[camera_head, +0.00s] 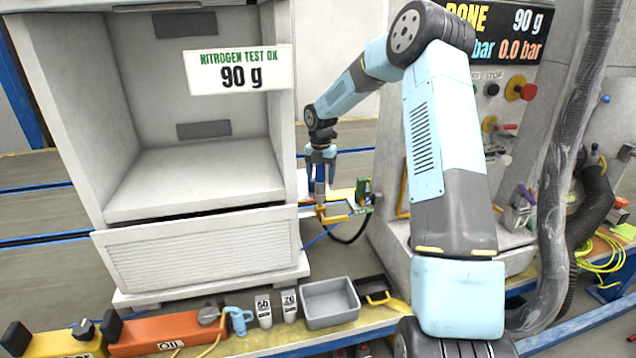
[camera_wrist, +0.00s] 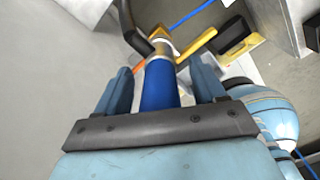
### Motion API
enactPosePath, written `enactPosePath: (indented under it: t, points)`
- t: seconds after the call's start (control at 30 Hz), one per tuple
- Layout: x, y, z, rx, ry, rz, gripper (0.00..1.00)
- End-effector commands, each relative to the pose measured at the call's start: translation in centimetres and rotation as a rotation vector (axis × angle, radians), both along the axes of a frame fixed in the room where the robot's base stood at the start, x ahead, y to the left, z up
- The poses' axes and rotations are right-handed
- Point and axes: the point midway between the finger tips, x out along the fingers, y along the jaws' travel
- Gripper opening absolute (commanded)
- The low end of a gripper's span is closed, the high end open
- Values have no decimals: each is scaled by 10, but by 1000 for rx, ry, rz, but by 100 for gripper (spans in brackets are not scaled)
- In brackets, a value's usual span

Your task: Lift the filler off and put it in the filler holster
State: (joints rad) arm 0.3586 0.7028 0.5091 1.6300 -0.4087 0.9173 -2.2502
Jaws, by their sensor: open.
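The filler (camera_wrist: 159,84) has a blue grip, a brass end and a yellow lever (camera_wrist: 196,44). It also shows beside the open white cabinet in the head view (camera_head: 320,187), upright at the cabinet's right side, with a black hose. My gripper (camera_head: 320,158) is above it, pointing down. In the wrist view, the two fingers of my gripper (camera_wrist: 160,88) stand apart on either side of the blue grip; contact is not clear. A grey holder (camera_head: 521,208) with a purple part is on the charging station's front; I cannot tell if it is the filler holster.
The white cabinet (camera_head: 200,250) shows a "NITROGEN TEST OK 90 g" label (camera_head: 239,71). The station display (camera_head: 496,35) reads "DONE 90 g". A thick grey hose (camera_head: 572,150) hangs at the right. A grey bin (camera_head: 330,303) and an orange case (camera_head: 160,335) line the front bench.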

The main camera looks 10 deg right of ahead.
Motion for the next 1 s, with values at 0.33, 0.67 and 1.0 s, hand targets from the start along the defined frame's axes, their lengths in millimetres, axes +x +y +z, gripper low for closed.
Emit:
enactPosePath:
  t: [0.33,0.67,1.0]
  points:
    - [0,1,0,1,-1,0,55]
    - [0,1,0,1,-1,1,24]
    - [0,1,0,0,-1,1,0]
